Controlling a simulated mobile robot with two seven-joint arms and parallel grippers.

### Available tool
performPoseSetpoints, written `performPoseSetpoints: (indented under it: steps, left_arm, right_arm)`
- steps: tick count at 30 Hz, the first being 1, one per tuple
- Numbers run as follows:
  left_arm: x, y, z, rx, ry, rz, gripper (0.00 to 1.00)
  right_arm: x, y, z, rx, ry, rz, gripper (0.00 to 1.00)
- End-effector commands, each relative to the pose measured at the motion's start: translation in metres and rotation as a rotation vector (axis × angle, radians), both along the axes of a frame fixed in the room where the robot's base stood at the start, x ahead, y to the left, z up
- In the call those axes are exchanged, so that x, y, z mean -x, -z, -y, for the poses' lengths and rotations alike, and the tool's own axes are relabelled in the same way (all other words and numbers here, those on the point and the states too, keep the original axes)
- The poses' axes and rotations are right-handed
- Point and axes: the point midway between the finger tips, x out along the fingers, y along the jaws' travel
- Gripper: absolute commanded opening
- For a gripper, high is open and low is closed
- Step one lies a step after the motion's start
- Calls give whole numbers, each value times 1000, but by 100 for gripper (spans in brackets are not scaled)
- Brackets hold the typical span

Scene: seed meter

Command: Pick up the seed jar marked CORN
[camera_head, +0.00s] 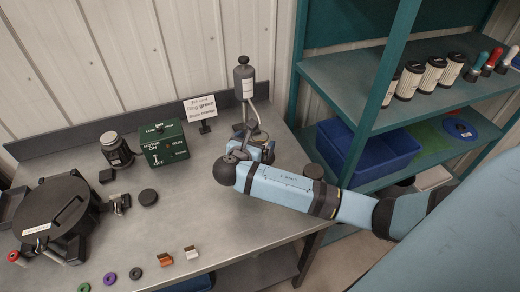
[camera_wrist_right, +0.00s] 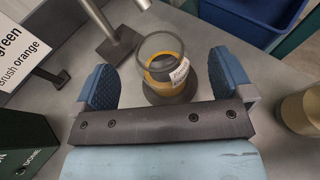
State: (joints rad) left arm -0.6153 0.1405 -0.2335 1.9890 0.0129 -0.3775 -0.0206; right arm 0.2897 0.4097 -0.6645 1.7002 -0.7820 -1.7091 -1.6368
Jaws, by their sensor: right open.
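In the right wrist view, a clear round vessel (camera_wrist_right: 161,62) with yellow-orange inside and a small white label stands between my right fingers. The label is too small to read, so I cannot tell whether it says CORN. My right gripper (camera_wrist_right: 165,80) is open, with one blue padded finger on each side of the vessel and visible gaps. In the head view my right gripper (camera_head: 255,148) is at the table's back right, below a grey canister on a stand (camera_head: 244,82), and largely hides the vessel. My left gripper is out of view.
A green switch box (camera_head: 164,144), a dark jar (camera_head: 115,149) and a sign (camera_head: 201,108) stand at the back. A black round machine (camera_head: 50,215) is at left. Coloured rings and brushes lie in front. A teal shelf (camera_head: 350,80) with a blue bin (camera_head: 365,150) stands right.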

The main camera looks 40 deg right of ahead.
Motion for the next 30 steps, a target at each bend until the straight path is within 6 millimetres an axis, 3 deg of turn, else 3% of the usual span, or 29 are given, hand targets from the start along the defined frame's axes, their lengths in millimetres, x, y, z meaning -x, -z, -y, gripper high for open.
performPoseSetpoints:
  steps: [8, 15, 17, 25, 27, 30]
  left_arm:
    - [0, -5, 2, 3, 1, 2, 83]
    - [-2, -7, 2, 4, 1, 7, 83]
    - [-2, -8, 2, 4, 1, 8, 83]
    - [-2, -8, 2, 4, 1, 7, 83]
    - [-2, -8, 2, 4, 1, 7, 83]
    - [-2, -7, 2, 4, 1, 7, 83]
  right_arm:
    - [-21, 9, 33, 1, 1, -2, 98]
    - [-23, 10, 36, -1, 0, -1, 98]
    - [-23, 10, 36, -1, 0, -1, 87]
    - [-23, 11, 36, 0, 0, -1, 25]
    - [-23, 10, 36, 0, 0, 0, 14]
    - [-23, 10, 36, 0, 0, 0, 14]
